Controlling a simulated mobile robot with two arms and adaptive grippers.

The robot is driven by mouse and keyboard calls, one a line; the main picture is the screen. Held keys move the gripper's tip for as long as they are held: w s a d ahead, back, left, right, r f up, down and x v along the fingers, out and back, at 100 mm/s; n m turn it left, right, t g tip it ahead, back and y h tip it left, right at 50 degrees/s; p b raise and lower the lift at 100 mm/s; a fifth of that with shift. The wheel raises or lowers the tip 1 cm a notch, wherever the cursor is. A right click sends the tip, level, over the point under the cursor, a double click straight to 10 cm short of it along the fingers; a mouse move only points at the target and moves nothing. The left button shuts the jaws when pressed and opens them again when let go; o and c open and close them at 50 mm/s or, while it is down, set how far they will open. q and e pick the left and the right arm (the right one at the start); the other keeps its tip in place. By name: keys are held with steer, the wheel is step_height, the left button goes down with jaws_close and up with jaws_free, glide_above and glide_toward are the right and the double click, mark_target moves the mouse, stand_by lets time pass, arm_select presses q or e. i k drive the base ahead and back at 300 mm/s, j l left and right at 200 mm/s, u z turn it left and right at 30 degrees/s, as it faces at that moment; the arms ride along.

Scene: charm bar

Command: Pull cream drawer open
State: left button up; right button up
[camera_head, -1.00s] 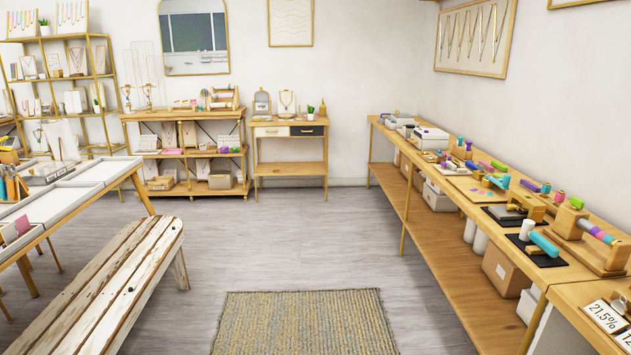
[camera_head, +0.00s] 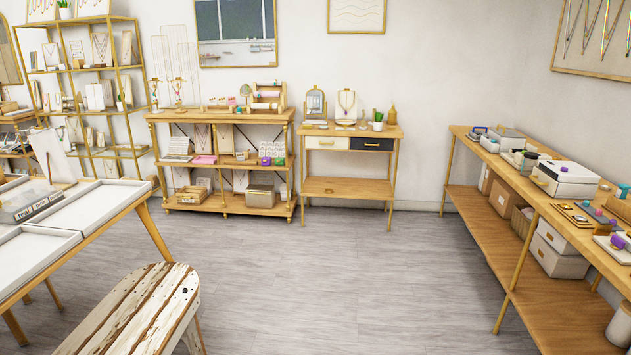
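The cream drawer (camera_head: 326,143) is the left one of two drawers in a small wooden side table (camera_head: 350,187) against the back wall. It looks closed, with a small brass-coloured handle at its middle. A black drawer (camera_head: 372,144) sits right beside it and also looks closed. The table is some way ahead of me across the floor. Neither of my grippers shows in the head view.
A white wooden bench (camera_head: 135,310) and a tray table (camera_head: 105,215) stand at the left. A long wooden counter (camera_head: 480,160) runs along the right wall. The grey floor (camera_head: 340,270) between them is clear up to the side table. Display stands, a small mirror and a plant (camera_head: 378,120) stand on the side table.

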mark_target(312, 141)
steer(key=i, duration=2.6)
steer(key=i+z, duration=0.15)
steer(key=i, duration=0.4)
steer(key=i+j+z, duration=0.1)
steer(key=i, duration=0.4)
steer(key=i+j+z, duration=0.15)
steer(key=i, duration=0.4)
